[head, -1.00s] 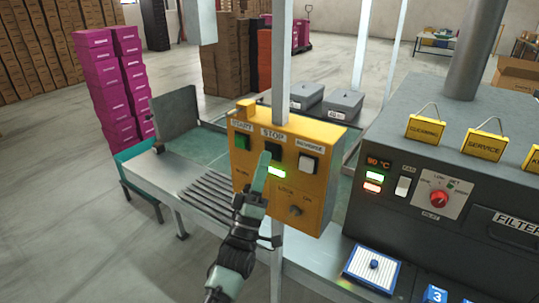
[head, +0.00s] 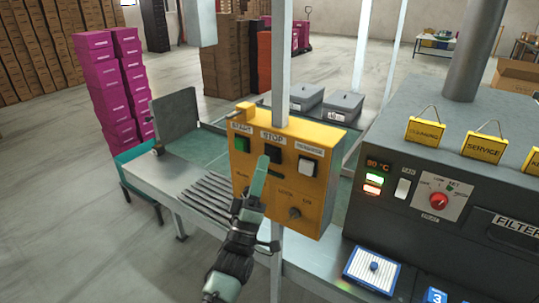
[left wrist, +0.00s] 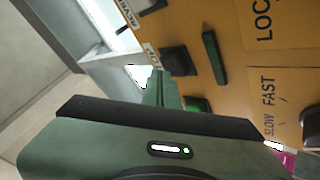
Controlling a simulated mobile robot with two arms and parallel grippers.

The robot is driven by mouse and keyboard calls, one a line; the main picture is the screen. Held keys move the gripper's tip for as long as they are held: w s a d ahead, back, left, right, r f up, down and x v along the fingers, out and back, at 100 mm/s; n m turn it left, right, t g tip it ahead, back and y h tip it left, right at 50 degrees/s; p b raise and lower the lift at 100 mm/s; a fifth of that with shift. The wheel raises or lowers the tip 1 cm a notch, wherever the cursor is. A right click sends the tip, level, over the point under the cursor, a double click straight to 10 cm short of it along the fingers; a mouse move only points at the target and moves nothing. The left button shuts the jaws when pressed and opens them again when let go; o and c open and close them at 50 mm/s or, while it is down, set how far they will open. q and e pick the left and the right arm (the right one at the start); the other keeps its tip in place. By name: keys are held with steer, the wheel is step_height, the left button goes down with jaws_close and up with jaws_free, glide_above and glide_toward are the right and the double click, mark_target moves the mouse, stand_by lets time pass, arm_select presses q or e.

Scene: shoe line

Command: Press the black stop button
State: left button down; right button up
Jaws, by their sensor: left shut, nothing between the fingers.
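The black stop button (head: 273,153) sits under the STOP label on the yellow control box (head: 318,200). It also shows whole in the left wrist view (left wrist: 181,60). My left gripper (head: 263,160) is shut and empty, its tip just in front of and slightly left of the button. In the left wrist view the fingers (left wrist: 160,90) end close to the button; I cannot tell whether they touch it. The lamp bar (head: 277,174) below the button is dark. My right gripper is not in view.
The green start button (head: 242,144) is left of the stop button and the white reverse button (head: 307,165) right of it. A knob (head: 295,213) is lower on the box. A metal post rises by the box. A dark machine (head: 440,170) stands to the right.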

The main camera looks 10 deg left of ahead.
arm_select(q)
steer(key=shift+s+a, duration=0.1)
steer(key=shift+s, duration=0.25)
steer(key=s, duration=0.1)
steer(key=s+a+p, duration=0.1)
steer(key=s, duration=0.1)
steer(key=s+p, duration=0.1)
steer(key=shift+s+a, duration=0.35)
stand_by(0.6)
